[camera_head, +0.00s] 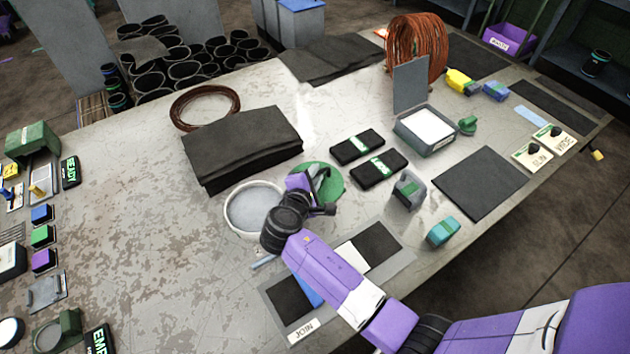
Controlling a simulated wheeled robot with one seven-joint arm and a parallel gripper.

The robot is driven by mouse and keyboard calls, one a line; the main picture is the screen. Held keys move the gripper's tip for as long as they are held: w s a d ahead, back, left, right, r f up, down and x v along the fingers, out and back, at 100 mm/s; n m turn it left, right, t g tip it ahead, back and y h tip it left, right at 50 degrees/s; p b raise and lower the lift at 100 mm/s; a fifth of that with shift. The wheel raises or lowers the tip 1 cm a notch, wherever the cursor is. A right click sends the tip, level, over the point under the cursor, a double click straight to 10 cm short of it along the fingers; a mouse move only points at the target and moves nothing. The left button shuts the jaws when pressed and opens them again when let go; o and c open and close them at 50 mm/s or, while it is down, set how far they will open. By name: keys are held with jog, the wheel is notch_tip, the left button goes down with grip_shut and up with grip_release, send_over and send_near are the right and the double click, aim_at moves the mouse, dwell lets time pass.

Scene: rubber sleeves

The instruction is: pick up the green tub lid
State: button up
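The green tub lid (333,190) is a round green disc on the worktable. It lies just right of a round pale tub (232,222), which is uncovered and shows a grey inside. My gripper (322,176) is over the lid and hides part of it. Its dark fingers point toward the lid's upper middle. I cannot tell whether they touch the lid or how far apart they are. My wrist covers the tub's right edge.
A stack of black sheets (245,148) lies behind the tub. Two black packs with green labels (368,161) lie behind the lid. A grey holder (408,190) stands to its right, and a mat marked JOIN (302,330) lies in front. The table's left middle is bare.

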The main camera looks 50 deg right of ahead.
jog(key=shift+w+d+f, duration=0.15)
jog(key=shift+d+f, duration=0.05)
jog(key=shift+d, duration=0.15)
grip_shut()
